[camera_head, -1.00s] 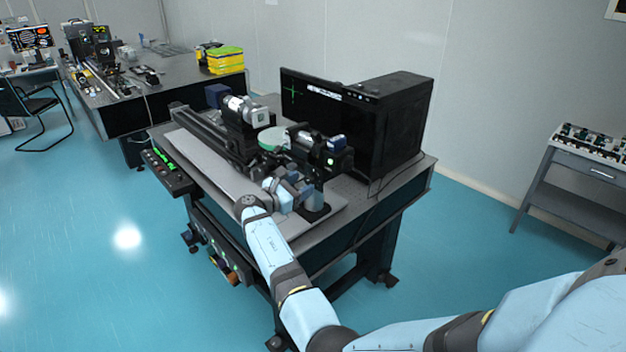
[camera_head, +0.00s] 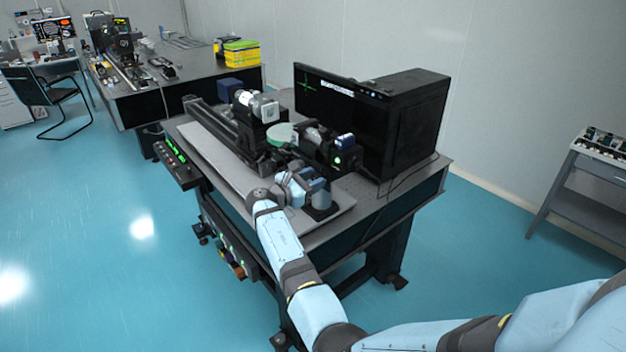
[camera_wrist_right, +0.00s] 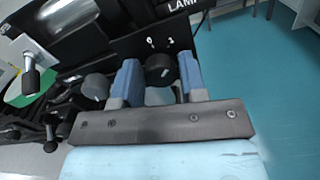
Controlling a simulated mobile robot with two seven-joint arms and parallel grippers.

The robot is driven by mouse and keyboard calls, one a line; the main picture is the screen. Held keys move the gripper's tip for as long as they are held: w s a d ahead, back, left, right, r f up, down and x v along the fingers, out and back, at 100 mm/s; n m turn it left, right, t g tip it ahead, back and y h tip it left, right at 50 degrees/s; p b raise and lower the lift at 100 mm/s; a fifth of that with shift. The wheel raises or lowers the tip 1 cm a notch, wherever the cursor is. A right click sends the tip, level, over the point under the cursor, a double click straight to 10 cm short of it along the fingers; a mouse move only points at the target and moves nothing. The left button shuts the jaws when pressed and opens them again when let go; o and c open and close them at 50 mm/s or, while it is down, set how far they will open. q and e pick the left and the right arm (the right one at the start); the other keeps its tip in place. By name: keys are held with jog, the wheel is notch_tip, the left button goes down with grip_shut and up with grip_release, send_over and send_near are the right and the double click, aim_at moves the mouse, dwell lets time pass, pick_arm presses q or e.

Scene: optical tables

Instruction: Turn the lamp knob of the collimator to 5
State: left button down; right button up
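The collimator (camera_head: 238,128) is a long dark instrument on the near optical table, with a lamp end at its right. In the right wrist view the print "LAMP" is partly visible at the top edge. Below it a round black knob (camera_wrist_right: 160,70) sits between the two blue fingers of my right gripper (camera_wrist_right: 160,76). The fingers are apart, one on each side of the knob. Whether they press on it I cannot tell. The right gripper (camera_head: 290,188) also shows in the head view, at the instrument's near right end. The knob's scale is not readable. My left gripper is out of view.
A dark monitor (camera_head: 340,112) and a black box (camera_head: 418,115) stand behind the instrument. A control box with green displays (camera_head: 176,160) hangs at the table's left edge. A grey side table (camera_head: 590,180) is at the right. The blue floor in front is clear.

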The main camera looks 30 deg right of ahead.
jog(key=c, duration=0.5)
